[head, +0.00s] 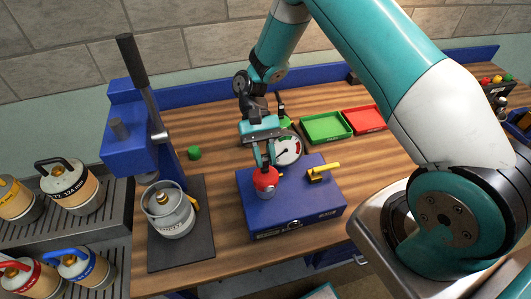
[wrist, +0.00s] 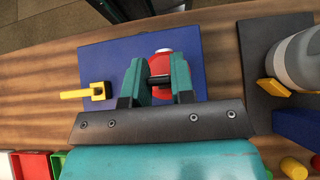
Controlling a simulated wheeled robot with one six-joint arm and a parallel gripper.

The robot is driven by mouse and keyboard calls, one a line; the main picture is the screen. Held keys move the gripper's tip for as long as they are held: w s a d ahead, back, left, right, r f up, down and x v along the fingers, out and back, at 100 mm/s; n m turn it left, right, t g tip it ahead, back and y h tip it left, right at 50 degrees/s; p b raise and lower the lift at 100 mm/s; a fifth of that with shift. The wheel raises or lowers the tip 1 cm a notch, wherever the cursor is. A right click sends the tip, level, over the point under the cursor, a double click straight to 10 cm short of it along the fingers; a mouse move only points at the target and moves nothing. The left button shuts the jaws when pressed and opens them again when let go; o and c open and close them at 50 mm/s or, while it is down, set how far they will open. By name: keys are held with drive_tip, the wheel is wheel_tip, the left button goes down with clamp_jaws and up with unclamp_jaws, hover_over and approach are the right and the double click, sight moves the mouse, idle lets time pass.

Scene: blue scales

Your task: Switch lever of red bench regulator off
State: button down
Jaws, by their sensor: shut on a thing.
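The blue bench box (head: 290,210) stands on the wooden bench. On its left side is a round red part (head: 265,180) with a grey lower edge; it also shows in the wrist view (wrist: 163,52). A yellow lever (head: 325,171) sits apart on the right of the box; the wrist view shows it at the left (wrist: 85,94). My gripper (head: 265,158) points down over the red part. In the wrist view its fingers (wrist: 159,82) are closed on a short dark bar (wrist: 159,80) in front of the red part. The fingers hide how the bar joins it.
A round gauge (head: 287,150) stands behind the box. A grey canister (head: 170,212) on a dark mat (head: 180,257) and a blue lever press (head: 130,140) are at the left. Green (head: 325,127) and red (head: 364,119) trays lie behind. Bare bench lies between mat and box.

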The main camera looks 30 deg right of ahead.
idle(0.3)
drive_tip(key=c, duration=1)
unclamp_jaws()
drive_tip(key=shift+o, duration=0.2)
drive_tip(key=shift+r, duration=0.1)
